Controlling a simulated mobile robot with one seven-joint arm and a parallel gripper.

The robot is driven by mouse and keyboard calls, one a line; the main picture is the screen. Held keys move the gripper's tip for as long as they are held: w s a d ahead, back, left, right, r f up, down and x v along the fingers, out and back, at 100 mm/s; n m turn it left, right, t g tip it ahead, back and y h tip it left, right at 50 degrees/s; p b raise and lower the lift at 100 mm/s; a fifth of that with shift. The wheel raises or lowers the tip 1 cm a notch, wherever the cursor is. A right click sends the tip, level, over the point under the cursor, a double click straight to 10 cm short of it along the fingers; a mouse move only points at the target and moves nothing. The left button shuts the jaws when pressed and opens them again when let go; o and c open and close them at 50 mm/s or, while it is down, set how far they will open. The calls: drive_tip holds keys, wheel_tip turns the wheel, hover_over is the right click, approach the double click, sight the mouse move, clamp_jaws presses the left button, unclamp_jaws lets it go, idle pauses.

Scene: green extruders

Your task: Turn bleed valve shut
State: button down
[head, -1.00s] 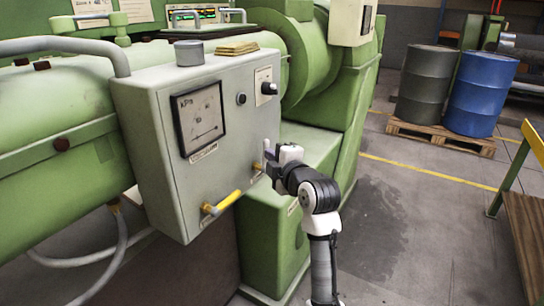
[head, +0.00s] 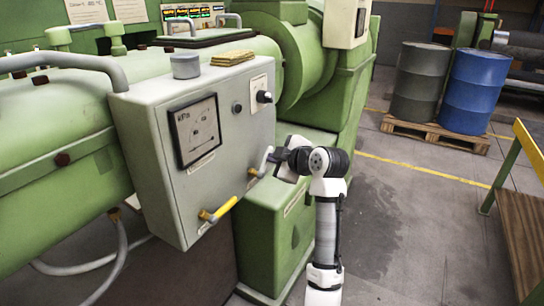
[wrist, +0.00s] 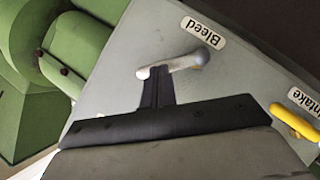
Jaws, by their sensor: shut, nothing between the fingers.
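The bleed valve's pale grey lever (wrist: 178,63) is in the upper middle of the wrist view, on the grey panel beside the "Bleed" label (wrist: 202,32). It lies slantwise in that view, with its knobbed end near the label. My gripper (wrist: 157,88) is shut, its dark fingers together, with their tips at or against the lever near its left end; firm contact is hard to tell. In the head view the lever (head: 262,162) shows on the lower right of the control box, with my gripper (head: 275,158) beside it and partly hidden by my wrist.
The yellow intake lever (head: 221,209) sits left of the bleed valve, and also shows in the wrist view (wrist: 295,121). The grey control box (head: 160,180) carries a pressure gauge (head: 196,130) and knobs. Green machine housing (head: 262,235) lies below right. Open floor lies further right.

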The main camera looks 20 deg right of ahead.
drive_tip(key=shift+m+g+y, duration=0.6)
drive_tip(key=shift+m+g, duration=0.1)
drive_tip(key=shift+m, duration=0.1)
drive_tip(key=shift+w+d+f+b, duration=0.3)
drive_tip(key=shift+w+d+f, duration=0.25)
drive_tip(key=shift+f, duration=0.25)
drive_tip(key=shift+w+d+f+b, duration=0.25)
drive_tip(key=shift+w+d+f, duration=0.15)
drive_tip(key=shift+d+f, duration=0.35)
drive_tip(key=shift+f, duration=0.1)
drive_tip(key=shift+s+a+f, duration=0.1)
drive_tip(key=shift+a, duration=0.1)
drive_tip(key=shift+s+a+f+b, duration=0.15)
drive_tip(key=shift+s+a+b, duration=0.15)
drive_tip(key=shift+s+a, duration=0.15)
